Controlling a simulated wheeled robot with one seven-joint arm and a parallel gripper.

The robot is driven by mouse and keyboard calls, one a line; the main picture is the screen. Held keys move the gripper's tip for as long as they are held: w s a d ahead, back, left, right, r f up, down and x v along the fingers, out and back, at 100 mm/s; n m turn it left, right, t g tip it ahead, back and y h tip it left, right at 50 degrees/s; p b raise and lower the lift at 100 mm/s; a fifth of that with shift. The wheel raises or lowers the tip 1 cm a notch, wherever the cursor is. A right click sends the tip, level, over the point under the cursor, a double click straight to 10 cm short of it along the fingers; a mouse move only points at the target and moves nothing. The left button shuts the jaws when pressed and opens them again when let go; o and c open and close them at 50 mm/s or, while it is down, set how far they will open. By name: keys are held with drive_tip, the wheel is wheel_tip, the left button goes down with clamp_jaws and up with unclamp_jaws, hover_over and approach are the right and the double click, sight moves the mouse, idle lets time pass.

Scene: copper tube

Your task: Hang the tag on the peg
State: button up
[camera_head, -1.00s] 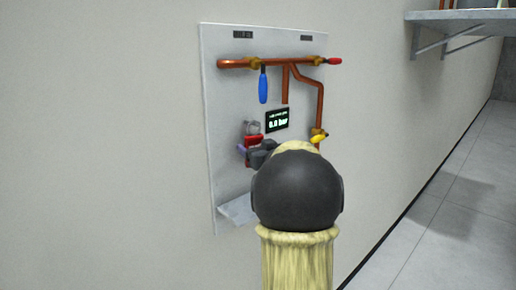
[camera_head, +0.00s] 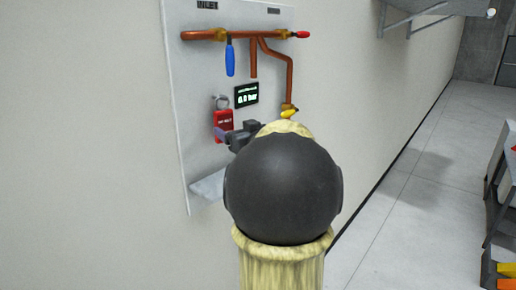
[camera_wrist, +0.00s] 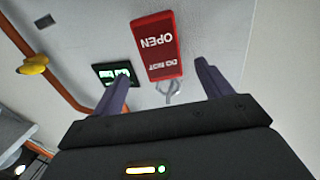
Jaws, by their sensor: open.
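The red tag (camera_head: 223,120) with white lettering is at the panel, below a grey ring (camera_head: 222,101), left of the small display. In the wrist view the tag (camera_wrist: 158,48) appears upside down, reading "DO NOT OPEN", with a grey forked or looped piece (camera_wrist: 168,91) at its top edge. It seems to hang there; I cannot tell the peg from the tag's loop. My gripper (camera_wrist: 162,72) is open and empty, its purple fingers apart on either side and clear of the tag. In the head view my arm hides most of the gripper.
The panel (camera_head: 190,110) carries copper pipes (camera_head: 290,75), a blue handle (camera_head: 230,58), a yellow handle (camera_head: 289,113), a red handle (camera_head: 303,35) and a display (camera_head: 246,94). A small ledge (camera_head: 208,187) juts out at its bottom. A bench stands at the right; floor between is clear.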

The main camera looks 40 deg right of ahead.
drive_tip(key=s+a+b, duration=0.1)
drive_tip(key=s+b, duration=0.1)
drive_tip(key=s, duration=0.8)
drive_tip(key=shift+s+a, duration=0.2)
drive_tip(key=shift+a, duration=0.15)
